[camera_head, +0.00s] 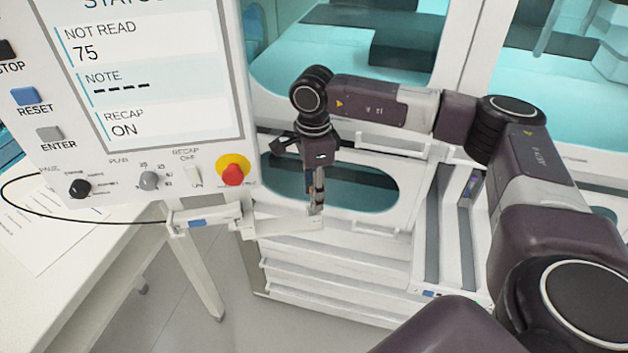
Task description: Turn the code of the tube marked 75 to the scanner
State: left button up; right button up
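The status screen (160,70) on the panel at the left reads NOT READ 75, NOTE with dashes, and RECAP ON. My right arm comes in from the right, and its gripper (316,200) points down just right of the panel. The fingertips are over or near a white ledge (285,224); I cannot tell if they touch it. The fingers show nearly edge-on, so their opening and anything between them cannot be made out. A small dark purple item (472,187) shows in the white track at the right; no number is legible on it. My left gripper is out of view.
The panel has a blue RESET button (30,96), a grey ENTER button (50,133) and a red stop knob (232,174). A white table (100,240) with papers and a thin black cable is at the left. White drawers (330,285) stand below the gripper. Grey floor shows between.

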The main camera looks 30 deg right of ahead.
jog(key=shift+s, duration=0.1)
jog(key=c, duration=0.5)
grip_shut()
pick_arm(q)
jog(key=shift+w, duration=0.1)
pick_arm(e)
jog(key=shift+r, duration=0.2)
